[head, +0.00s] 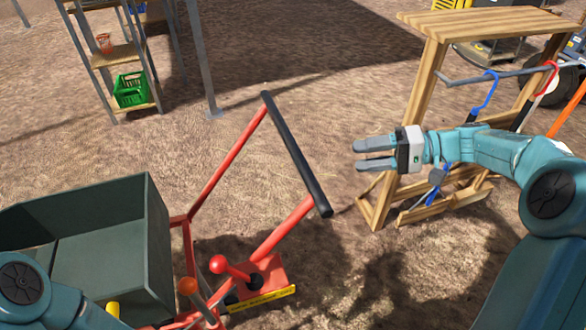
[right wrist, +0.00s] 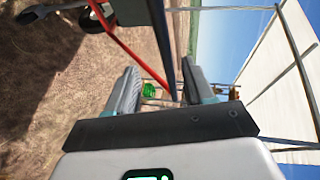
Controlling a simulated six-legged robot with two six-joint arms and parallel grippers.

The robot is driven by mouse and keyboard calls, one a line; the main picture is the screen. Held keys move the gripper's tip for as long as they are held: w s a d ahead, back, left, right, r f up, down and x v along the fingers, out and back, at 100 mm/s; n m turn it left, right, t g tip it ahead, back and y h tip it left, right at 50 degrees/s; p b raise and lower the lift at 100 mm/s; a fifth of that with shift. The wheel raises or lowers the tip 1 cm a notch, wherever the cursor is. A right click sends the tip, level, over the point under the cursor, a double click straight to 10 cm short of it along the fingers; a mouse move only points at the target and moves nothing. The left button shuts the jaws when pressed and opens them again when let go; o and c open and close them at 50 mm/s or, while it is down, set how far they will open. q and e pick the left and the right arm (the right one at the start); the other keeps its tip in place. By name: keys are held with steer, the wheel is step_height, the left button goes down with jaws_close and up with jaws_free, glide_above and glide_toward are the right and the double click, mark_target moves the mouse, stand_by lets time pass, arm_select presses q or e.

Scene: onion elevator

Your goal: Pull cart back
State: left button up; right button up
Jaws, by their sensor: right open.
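The cart has a dark grey-green bin (head: 95,240) at lower left in the head view and a red frame (head: 228,165). Its black handle bar (head: 296,152) slants across the middle. My right gripper (head: 357,155) is open and empty to the right of the bar, fingers pointing left toward it. In the right wrist view, the bar (right wrist: 160,42) shows ahead, lined up with the gap between the open fingers (right wrist: 158,70), with a red tube beside it. The bar looks apart from the fingers. Part of my left arm shows at lower left, but its gripper is out of view.
A wooden rack (head: 425,90) with hanging tools stands at right, close behind my right gripper. A shelf (head: 120,55) with a green crate (head: 130,89) stands at upper left. A red-knobbed lever (head: 218,264) rises from the cart's base. Bare ground lies beyond the handle.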

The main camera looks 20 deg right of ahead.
steer(key=x, duration=1.6)
steer(key=shift+r, duration=0.2)
steer(key=shift+w, duration=0.15)
jaws_close()
